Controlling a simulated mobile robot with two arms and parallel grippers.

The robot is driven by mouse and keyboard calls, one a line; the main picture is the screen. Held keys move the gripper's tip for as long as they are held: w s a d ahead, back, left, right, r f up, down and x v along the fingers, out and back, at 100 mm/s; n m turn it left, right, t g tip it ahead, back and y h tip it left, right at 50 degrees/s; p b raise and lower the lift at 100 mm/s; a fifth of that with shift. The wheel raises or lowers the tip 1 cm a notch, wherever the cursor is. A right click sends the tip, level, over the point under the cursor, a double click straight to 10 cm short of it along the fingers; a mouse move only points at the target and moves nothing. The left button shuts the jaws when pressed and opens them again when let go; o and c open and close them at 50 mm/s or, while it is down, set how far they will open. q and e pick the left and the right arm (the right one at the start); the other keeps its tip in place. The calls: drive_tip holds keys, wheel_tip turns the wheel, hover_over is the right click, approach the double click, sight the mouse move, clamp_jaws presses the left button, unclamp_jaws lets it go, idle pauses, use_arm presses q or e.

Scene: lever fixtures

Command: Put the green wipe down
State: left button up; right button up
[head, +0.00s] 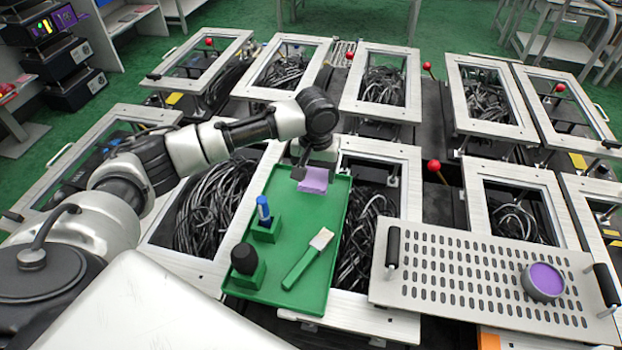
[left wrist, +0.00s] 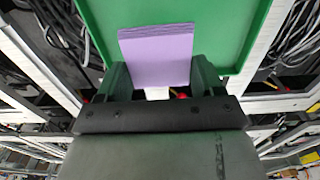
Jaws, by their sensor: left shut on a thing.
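My left gripper (head: 312,168) is shut on a lavender wipe (head: 314,182) at the far end of a green tray (head: 324,238). In the left wrist view the wipe (left wrist: 158,55) stands out from between the two fingers, with the green tray (left wrist: 245,25) behind it. Whether the wipe touches the tray I cannot tell. The wipe looks lavender; I see no green wipe. My right gripper is out of view.
The tray carries a green-handled brush (head: 306,259), a blue bottle in a green holder (head: 264,212) and a black knob-like piece in another holder (head: 246,260). A perforated metal plate (head: 470,285) with black handles bears a purple-topped round tin (head: 544,282). Open framed cable boxes surround the tray.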

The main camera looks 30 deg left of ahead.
sight(312, 183)
use_arm(q)
drive_tip(key=shift+a+f, duration=0.45)
drive_tip(key=shift+a, duration=0.05)
drive_tip(key=shift+f+p, duration=0.5)
drive_tip(key=shift+f, duration=1.4)
drive_tip(key=shift+f, duration=0.1)
drive_tip(key=o, duration=0.8)
wheel_tip(312, 183, up, 12)
drive_tip(key=shift+r+b, duration=0.15)
drive_tip(key=shift+b, duration=0.9)
